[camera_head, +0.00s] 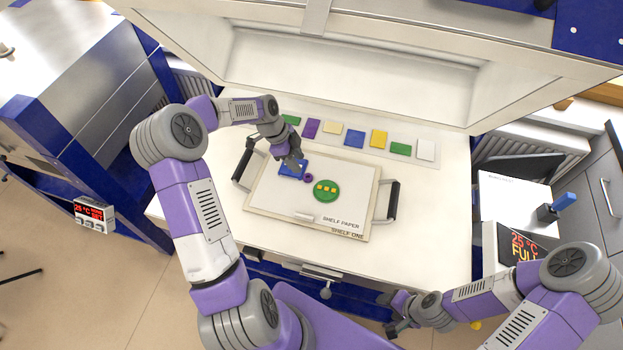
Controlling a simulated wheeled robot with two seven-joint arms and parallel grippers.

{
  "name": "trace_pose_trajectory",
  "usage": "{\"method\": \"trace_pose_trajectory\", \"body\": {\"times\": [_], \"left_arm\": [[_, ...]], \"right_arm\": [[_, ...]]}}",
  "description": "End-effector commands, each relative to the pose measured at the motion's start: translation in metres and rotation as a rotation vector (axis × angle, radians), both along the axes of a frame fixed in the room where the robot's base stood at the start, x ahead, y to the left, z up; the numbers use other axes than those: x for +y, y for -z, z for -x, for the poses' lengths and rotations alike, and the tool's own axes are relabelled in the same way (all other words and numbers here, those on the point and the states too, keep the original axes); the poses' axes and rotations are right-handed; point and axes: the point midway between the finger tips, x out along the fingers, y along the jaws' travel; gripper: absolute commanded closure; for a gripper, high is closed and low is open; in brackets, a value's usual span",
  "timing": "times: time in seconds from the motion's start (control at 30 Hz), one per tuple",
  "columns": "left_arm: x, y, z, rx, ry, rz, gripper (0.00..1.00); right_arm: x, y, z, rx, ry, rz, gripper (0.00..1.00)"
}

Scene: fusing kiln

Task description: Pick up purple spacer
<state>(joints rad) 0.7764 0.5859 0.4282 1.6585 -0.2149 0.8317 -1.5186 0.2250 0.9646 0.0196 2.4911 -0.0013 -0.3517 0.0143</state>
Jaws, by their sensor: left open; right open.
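A small purple spacer (308,178) lies on the white kiln shelf (270,198), between a blue square (287,174) and a green disc (326,197) carrying several small yellow pieces. My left gripper (296,166) is open just up and left of the spacer. It hangs over the blue square and hides part of it. Whether its fingers touch anything is too small to tell. My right gripper (391,328) is open and empty, low in the picture in front of the table, far from the spacer.
The shelf has black handles at its left (242,165) and right (393,201). A strip with several coloured glass squares (355,139) lies behind it. A small white bar (306,215) lies near the shelf's front. The kiln lid (340,75) rises behind.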

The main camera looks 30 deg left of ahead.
Motion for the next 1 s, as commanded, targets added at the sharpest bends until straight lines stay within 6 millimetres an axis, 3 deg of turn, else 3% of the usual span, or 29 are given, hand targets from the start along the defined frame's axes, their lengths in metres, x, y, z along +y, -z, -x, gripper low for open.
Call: {"method": "trace_pose_trajectory", "body": {"times": [0.1, 0.63, 0.97, 1.0], "left_arm": [[-0.001, 0.012, 0.000, 0.001, 0.000, 0.001, 0.58], [-0.022, 0.072, -0.012, 0.002, 0.000, 0.002, 0.58], [-0.025, 0.079, -0.013, -0.001, -0.001, 0.000, 0.58], [-0.025, 0.079, -0.013, -0.001, -0.001, 0.000, 0.64]], "right_arm": [[0.000, 0.010, 0.000, -0.001, 0.000, 0.000, 0.41], [0.000, 0.015, 0.000, -0.001, 0.000, 0.000, 0.41], [0.000, 0.015, 0.000, -0.001, 0.000, 0.000, 0.41], [0.000, 0.015, 0.000, -0.001, 0.000, 0.000, 0.41]]}}
